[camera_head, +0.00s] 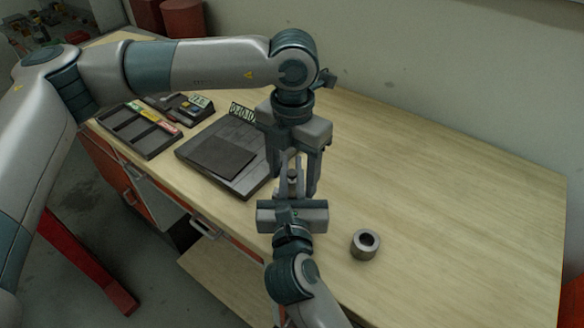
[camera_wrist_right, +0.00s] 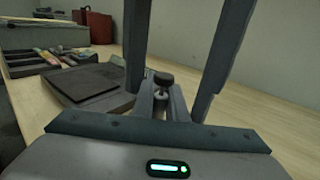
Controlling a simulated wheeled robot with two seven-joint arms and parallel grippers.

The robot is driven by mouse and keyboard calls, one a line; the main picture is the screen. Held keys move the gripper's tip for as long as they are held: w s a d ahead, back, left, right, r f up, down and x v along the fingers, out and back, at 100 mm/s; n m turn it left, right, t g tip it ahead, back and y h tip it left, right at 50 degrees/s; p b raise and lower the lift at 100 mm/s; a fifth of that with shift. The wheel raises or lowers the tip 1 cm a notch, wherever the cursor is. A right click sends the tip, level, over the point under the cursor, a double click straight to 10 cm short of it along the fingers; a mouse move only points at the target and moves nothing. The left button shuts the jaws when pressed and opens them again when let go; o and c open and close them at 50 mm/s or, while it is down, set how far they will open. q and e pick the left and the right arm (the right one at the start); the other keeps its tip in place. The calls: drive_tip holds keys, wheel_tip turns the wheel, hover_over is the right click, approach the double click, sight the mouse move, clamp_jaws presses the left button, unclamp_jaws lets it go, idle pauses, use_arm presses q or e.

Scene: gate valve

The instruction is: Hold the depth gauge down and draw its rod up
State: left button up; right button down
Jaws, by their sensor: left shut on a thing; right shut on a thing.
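The depth gauge shows only as a small dark round knob at the top of its rod (camera_head: 293,176), which also shows in the right wrist view (camera_wrist_right: 163,79); its base is hidden. My left gripper (camera_head: 293,191) comes from above, pointing down, its two long fingers on either side of the rod. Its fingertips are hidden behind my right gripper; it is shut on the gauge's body. My right gripper (camera_head: 292,178) reaches in from the near side, between the left fingers. Its short fingers are shut on the rod just below the knob.
A steel ring (camera_head: 365,245) stands on the wooden bench (camera_head: 450,200) to the right. A dark mat (camera_head: 222,157) lies on a grey plate at left, with a compartment tray (camera_head: 140,131) beyond it. Red containers (camera_head: 183,18) stand at the back. The bench's right side is largely clear.

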use_arm(q)
drive_tip(key=shift+a+r, duration=0.15)
drive_tip(key=shift+r, duration=0.95)
idle(0.6)
drive_tip(key=shift+r, duration=0.1)
drive_tip(key=c, duration=1.1)
drive_tip(key=o, duration=1.7)
drive_tip(key=shift+r, duration=2.9)
drive_tip(key=shift+c, duration=0.2)
